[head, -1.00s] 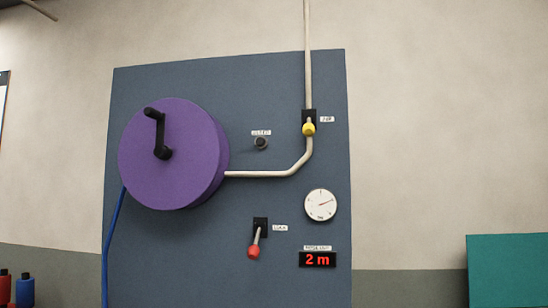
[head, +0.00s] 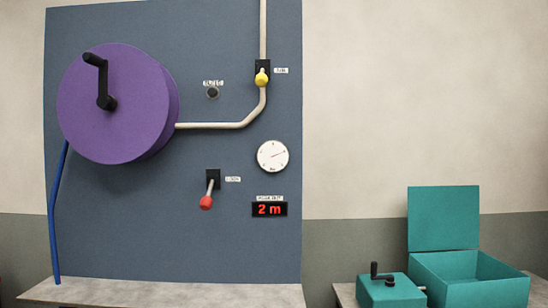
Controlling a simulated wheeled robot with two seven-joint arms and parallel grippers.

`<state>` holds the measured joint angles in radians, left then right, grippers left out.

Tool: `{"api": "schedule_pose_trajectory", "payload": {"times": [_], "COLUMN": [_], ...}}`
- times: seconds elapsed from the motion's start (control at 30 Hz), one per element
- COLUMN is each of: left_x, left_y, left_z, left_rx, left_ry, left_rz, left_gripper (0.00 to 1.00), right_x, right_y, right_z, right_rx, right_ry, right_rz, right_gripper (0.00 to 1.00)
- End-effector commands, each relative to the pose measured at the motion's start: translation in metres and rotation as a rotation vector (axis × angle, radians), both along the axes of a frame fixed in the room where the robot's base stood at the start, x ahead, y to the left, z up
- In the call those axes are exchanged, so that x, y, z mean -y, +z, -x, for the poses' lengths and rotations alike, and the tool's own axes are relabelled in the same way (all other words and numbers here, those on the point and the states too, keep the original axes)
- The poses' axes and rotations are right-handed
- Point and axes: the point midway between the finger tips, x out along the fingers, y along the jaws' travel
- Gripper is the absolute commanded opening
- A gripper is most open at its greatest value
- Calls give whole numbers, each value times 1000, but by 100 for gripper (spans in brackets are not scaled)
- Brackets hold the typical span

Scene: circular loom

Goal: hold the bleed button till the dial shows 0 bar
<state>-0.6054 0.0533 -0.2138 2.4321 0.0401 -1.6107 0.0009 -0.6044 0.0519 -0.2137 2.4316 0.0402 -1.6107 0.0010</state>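A small dark round button (head: 213,92) sits on the blue-grey panel (head: 120,220), under a white label too blurred to read surely. The round white dial (head: 272,156) is right of centre on the panel. Its red needle points right and slightly up; its numbers are too small to read. Neither of my grippers shows in the head view, and nothing is seen touching the button.
A purple drum (head: 120,105) with a black crank juts from the panel. A yellow-knobbed lever (head: 262,79), a red-knobbed lever (head: 206,202) and a "2 m" display (head: 269,209) are also there. An open teal box (head: 470,275) stands lower right.

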Motion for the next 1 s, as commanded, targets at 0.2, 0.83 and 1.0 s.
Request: {"api": "schedule_pose_trajectory", "payload": {"times": [0.2, 0.83, 1.0], "left_x": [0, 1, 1], "left_y": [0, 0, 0], "left_z": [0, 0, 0], "left_rx": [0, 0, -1], "left_ry": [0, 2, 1], "left_rz": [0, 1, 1], "left_gripper": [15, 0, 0], "right_x": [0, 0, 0], "right_y": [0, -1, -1], "right_z": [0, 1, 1], "right_rx": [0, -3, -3], "right_ry": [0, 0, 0], "right_rz": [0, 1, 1], "right_gripper": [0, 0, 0]}}
